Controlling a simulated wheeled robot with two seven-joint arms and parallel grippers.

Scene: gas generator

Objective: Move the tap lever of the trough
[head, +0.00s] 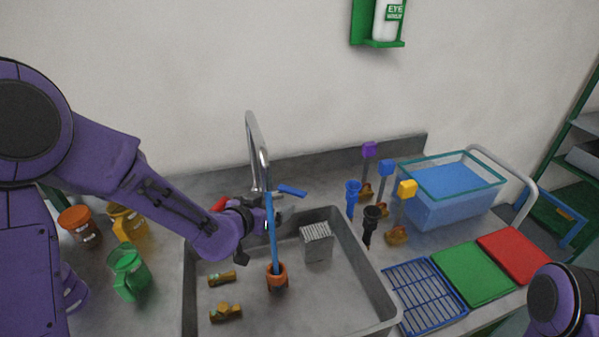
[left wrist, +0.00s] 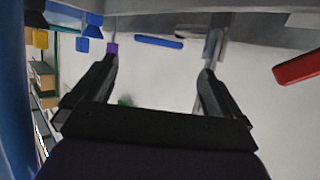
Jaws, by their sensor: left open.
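The trough (head: 345,235) is a grey sink with a curved metal tap (head: 257,145) at its back. A blue tap lever (head: 292,190) sticks out to the right of the tap, and a red lever (head: 219,203) shows to the left, partly behind my arm. My left gripper (head: 265,212) is open at the tap, below the levers in the picture. In the left wrist view the blue lever (left wrist: 158,41) appears beyond the gap between the open fingers (left wrist: 160,68), and the red lever (left wrist: 297,68) is at the right. Whether a finger touches the tap is unclear. My right gripper is out of view.
A thin blue upright strip (head: 273,240) runs down to an orange piece (head: 277,274) in the trough. A grey block (head: 317,243) and brass pieces (head: 226,312) lie there too. Mugs (head: 128,272) stand left; a blue rack (head: 424,295) and water tub (head: 450,190) are right.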

